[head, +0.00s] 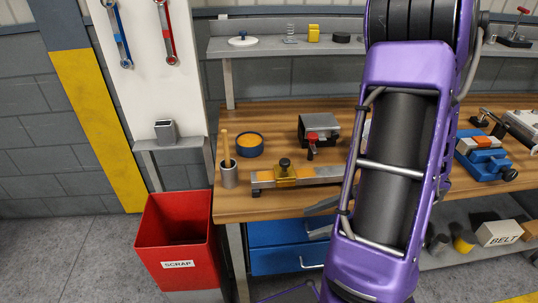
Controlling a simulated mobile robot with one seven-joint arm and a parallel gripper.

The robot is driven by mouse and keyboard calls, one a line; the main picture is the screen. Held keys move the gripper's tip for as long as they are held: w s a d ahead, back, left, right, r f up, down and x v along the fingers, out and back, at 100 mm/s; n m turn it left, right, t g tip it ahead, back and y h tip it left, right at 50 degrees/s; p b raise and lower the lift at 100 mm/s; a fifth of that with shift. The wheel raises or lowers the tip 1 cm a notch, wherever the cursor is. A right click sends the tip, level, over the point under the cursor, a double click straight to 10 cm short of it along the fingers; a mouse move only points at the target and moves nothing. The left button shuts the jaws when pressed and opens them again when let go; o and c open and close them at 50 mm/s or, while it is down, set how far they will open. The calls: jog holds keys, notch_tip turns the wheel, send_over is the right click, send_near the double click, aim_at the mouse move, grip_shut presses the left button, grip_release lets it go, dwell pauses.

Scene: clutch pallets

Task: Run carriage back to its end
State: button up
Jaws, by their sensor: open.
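A yellow carriage (286,179) with a black knob on top sits on a grey metal rail (317,175) near the front edge of the wooden bench. The carriage stands left of the rail's middle, with a short stretch of rail and a yellowish end block (262,180) to its left. The rail's right end runs up to my purple arm, which hides what lies behind it. My gripper (312,220) shows as two grey fingers left of my arm, apart and empty. It is in front of the bench edge, below the rail in the picture and clear of the carriage.
A grey cup (229,174) with a wooden handle and a blue tub (249,146) stand left of the rail. A grey block with a red-handled clamp (315,134) is behind it. A red scrap bin (178,238) stands left of the bench (232,207).

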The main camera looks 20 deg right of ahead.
jog(key=w+d+r+m+t, duration=0.1)
jog(key=w+d+m+t, duration=0.1)
jog(key=w+m+t, duration=0.3)
jog(key=m+t+h+p, duration=0.1)
jog(key=m+t+h, duration=0.2)
jog(key=t, duration=0.4)
send_near(275, 165)
jog(key=w+a+r, duration=0.1)
jog(key=w, duration=0.2)
jog(key=w+a+r, duration=0.1)
jog(key=w+a, duration=0.1)
jog(key=w+a+r, duration=0.1)
jog(key=w+a, duration=0.1)
jog(key=w, duration=0.1)
jog(key=shift+w+a+r, duration=0.1)
jog(key=shift+w+r, duration=0.1)
jog(key=shift+w, duration=0.15)
jog(key=shift+c, duration=0.2)
grip_shut()
